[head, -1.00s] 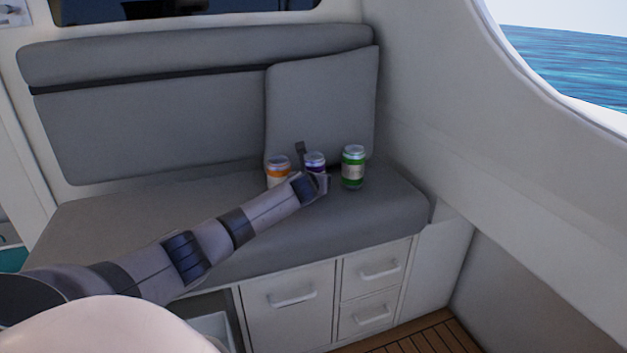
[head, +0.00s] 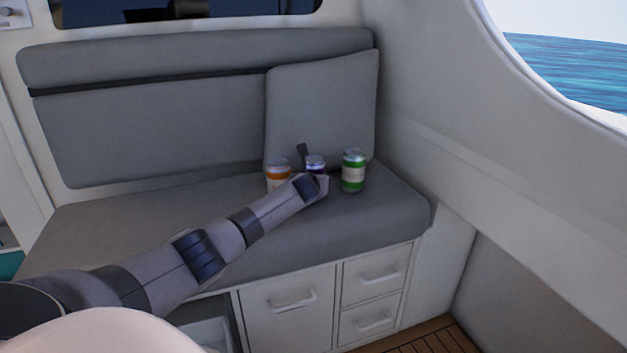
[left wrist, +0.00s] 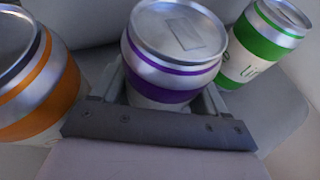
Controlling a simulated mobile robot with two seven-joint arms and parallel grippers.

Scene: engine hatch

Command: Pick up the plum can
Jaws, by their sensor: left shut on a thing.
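The plum can (head: 315,163) has a purple band and stands upright on the grey seat, between an orange-banded can and a green-banded can. It also shows in the left wrist view (left wrist: 172,76), in the middle, with its silver lid up. My left gripper (head: 312,176) is shut on it, with a finger on each side of the can in the left wrist view. The lower part of the can is hidden behind the gripper. My right gripper is not in view.
The orange-banded can (head: 278,174) stands close on the left of the gripper. The green-banded can (head: 353,172) stands close on the right. A grey cushion (head: 322,108) leans behind them. The seat (head: 130,222) is clear to the left.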

